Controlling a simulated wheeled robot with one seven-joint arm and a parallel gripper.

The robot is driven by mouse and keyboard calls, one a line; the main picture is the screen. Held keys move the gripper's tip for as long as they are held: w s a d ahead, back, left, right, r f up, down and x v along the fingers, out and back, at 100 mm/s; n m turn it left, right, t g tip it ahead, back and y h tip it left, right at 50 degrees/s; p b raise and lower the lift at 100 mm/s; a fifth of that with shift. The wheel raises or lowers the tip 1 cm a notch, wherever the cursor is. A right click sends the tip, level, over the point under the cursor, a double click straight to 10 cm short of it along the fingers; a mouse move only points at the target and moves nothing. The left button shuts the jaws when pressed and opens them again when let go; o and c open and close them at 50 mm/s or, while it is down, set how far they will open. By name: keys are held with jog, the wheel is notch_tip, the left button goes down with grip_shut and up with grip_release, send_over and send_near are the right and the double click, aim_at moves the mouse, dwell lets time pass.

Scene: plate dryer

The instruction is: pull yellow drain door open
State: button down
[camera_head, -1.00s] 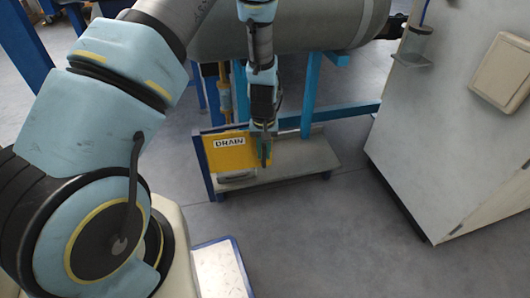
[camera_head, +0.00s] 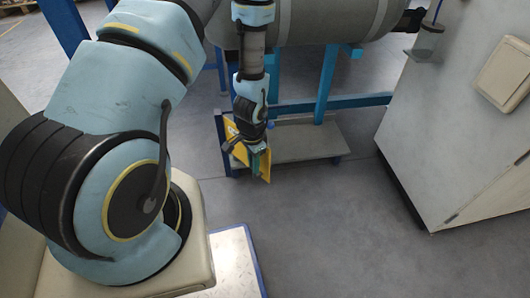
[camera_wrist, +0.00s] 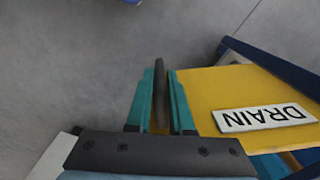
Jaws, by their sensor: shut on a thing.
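The yellow drain door (camera_head: 264,166) stands swung out at an angle from its blue frame, low under the grey cylinder. In the wrist view the door (camera_wrist: 215,88) lies to the right, with a white DRAIN label (camera_wrist: 265,117) on its face. My gripper (camera_head: 258,165) is at the door's free edge. In the wrist view my gripper's green fingers (camera_wrist: 160,95) are shut on a dark upright handle (camera_wrist: 160,75) at that edge. My gripper partly hides the door in the head view.
A large grey cylinder (camera_head: 330,20) lies on a blue frame (camera_head: 327,85) above a low grey shelf (camera_head: 305,143). A pale cabinet (camera_head: 450,130) stands at the right. The grey floor (camera_head: 340,230) in front is clear.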

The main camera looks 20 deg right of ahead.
jog(key=a+m+p, duration=0.1)
jog(key=a+m, duration=0.5)
jog(key=a, duration=0.5)
jog(key=shift+s+m+p, duration=0.3)
jog(key=shift+s+p, duration=0.05)
jog(key=shift+s, duration=0.1)
jog(key=c, duration=0.8)
grip_release()
jog(key=shift+w+d, duration=0.1)
jog(key=shift+c, duration=0.2)
jog(key=shift+w, duration=0.1)
jog(key=shift+r, duration=0.1)
notch_tip(320, 180, up, 11)
jog(key=p, duration=0.2)
jog(key=shift+f, duration=0.2)
